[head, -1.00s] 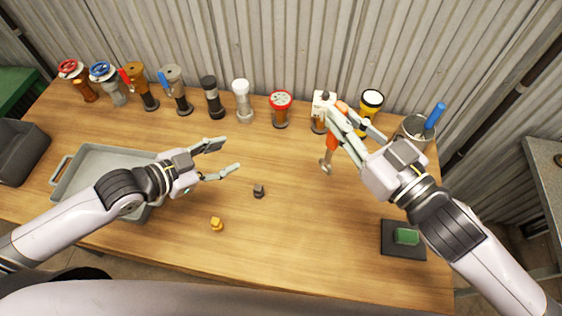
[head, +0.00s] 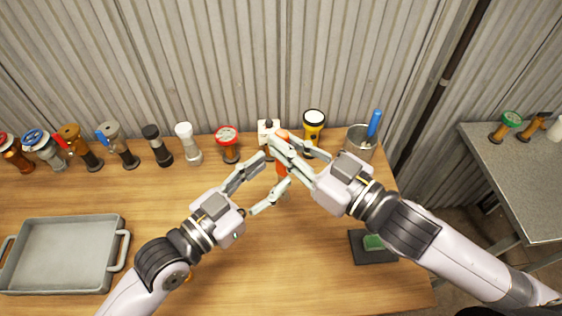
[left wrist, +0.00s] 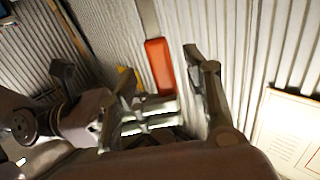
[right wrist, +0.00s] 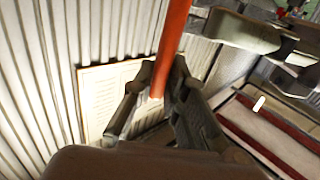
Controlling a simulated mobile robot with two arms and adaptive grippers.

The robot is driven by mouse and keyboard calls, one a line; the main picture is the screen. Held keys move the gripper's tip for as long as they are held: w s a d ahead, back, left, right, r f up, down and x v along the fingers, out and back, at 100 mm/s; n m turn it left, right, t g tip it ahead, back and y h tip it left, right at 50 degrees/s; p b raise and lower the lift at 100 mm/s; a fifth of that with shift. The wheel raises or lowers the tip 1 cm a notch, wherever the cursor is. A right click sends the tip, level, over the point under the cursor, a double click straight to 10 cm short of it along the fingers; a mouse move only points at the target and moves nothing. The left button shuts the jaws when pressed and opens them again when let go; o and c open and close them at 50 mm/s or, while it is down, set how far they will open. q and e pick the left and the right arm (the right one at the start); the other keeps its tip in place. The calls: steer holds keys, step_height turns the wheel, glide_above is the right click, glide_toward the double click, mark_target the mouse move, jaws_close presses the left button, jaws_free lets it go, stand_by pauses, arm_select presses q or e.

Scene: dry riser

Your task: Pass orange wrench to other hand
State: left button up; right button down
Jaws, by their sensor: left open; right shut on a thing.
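The orange wrench (head: 282,167) is held in my right gripper (head: 280,143), over the table's back half. Its orange handle (right wrist: 172,45) runs between the right fingers in the right wrist view. My left gripper (head: 275,169) is open, just below the right gripper, with its fingers spread near the handle's lower part. In the left wrist view, the orange handle (left wrist: 160,66) and its grey shaft stand between the left fingers or just beyond them. I cannot tell whether they touch. Fingers hide part of the wrench in the head view.
Several valves and nozzles, including a red-topped one (head: 227,142), line the back edge beside a yellow flashlight (head: 313,122). A metal cup (head: 359,143) stands at back right. A grey tray (head: 120,262) is at left, and a dark pad (head: 372,254) at right.

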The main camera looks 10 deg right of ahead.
mark_target(279, 167)
arm_select(q)
steer(key=x, duration=0.5)
steer(key=shift+s+a, duration=0.1)
steer(key=shift+c, duration=0.5)
arm_select(e)
steer(key=shift+r, duration=0.1)
arm_select(q)
jaws_close()
arm_select(e)
steer(key=c, duration=1.5)
jaws_free()
steer(key=shift+c, duration=0.2)
